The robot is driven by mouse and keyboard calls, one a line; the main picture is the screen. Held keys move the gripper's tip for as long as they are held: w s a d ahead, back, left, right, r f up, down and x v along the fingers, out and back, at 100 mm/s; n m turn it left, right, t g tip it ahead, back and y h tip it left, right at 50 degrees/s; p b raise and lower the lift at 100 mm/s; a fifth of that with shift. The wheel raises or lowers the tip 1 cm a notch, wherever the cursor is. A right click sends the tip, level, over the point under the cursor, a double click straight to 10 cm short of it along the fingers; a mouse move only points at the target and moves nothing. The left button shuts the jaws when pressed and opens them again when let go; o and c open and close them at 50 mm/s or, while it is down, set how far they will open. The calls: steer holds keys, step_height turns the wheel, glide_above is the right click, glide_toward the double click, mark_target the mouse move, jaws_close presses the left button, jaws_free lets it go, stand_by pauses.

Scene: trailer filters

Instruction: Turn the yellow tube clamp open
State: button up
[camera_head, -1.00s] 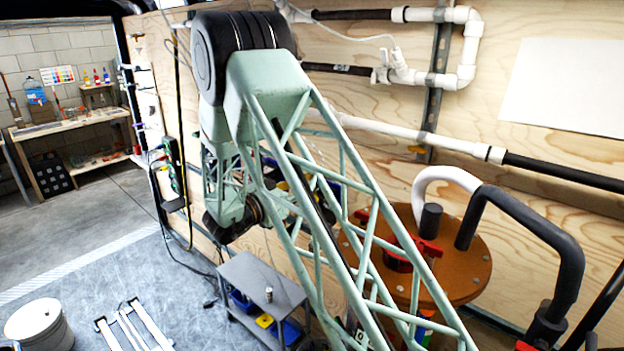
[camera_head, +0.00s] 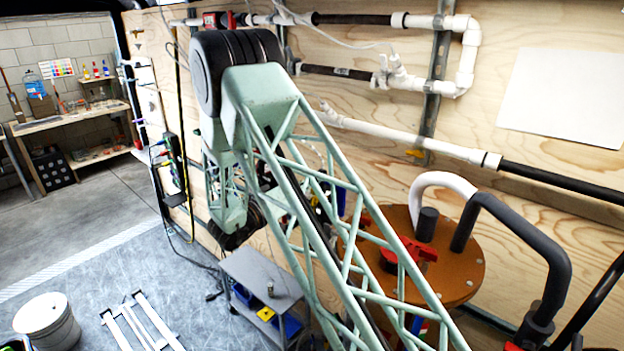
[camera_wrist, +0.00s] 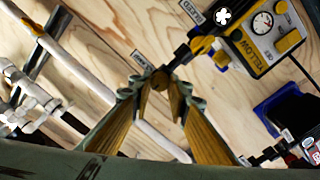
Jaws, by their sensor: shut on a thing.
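In the head view my own lattice arm hides the gripper and clamp.
A gauge box marked YELLOW (camera_wrist: 262,32) is at upper right in the wrist view. A white pipe (camera_wrist: 75,62) crosses the left side. In the head view, an orange-brown drum lid with a red handle (camera_head: 420,250) stands right of my arm, and a grey cart (camera_head: 262,272) below.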

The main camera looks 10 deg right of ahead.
steer(key=shift+n, duration=0.3)
steer(key=o, duration=0.8)
steer(key=shift+o, duration=0.2)
steer(key=shift+a, duration=0.1)
steer(key=v, duration=1.1)
steer(key=shift+s+a, duration=0.25)
steer(key=shift+s, duration=0.05)
